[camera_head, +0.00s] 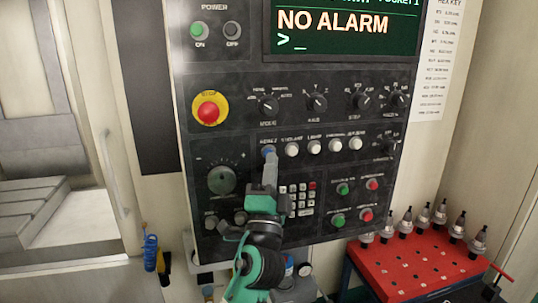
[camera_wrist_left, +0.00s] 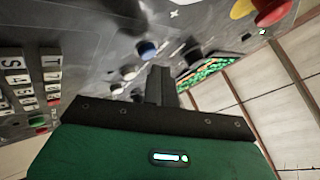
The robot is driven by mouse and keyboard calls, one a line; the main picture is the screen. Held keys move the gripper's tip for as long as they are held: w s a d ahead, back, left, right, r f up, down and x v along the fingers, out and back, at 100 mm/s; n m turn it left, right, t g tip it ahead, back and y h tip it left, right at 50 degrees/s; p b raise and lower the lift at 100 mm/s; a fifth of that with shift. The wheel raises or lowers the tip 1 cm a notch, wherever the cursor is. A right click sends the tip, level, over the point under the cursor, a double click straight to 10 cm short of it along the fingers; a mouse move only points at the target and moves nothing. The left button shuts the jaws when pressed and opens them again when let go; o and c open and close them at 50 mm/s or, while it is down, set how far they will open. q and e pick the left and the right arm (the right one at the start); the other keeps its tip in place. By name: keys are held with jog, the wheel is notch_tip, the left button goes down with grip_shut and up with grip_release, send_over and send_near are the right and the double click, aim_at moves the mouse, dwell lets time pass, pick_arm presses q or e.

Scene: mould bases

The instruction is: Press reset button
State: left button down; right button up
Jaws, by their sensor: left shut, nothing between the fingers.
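The blue button (camera_head: 268,151) is at the left end of a row of otherwise white buttons on the dark control panel (camera_head: 230,140). Its small label is blurred but looks like RESET. My left gripper (camera_head: 270,160) is shut and empty, its fingertips just below the blue button in the head view and partly overlapping it. In the left wrist view the blue button (camera_wrist_left: 147,49) shows just beyond the tips of the closed fingers (camera_wrist_left: 158,72). I cannot tell whether they touch. My right gripper is in neither view.
A red emergency stop (camera_head: 208,110) on a yellow ring is up and left. White buttons (camera_head: 291,149) sit close to the right, with rotary knobs (camera_head: 268,106) above. The screen (camera_head: 340,28) reads NO ALARM. A red tool cart (camera_head: 400,272) with several holders stands at lower right.

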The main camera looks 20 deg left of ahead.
pick_arm(q)
jog(key=shift+s+d, duration=0.1)
jog(key=shift+s, duration=0.05)
jog(key=s+d, duration=0.1)
jog(key=s, duration=0.1)
jog(key=s+d, duration=0.1)
jog(key=s, duration=0.1)
jog(key=shift+d, duration=0.35)
dwell(0.8)
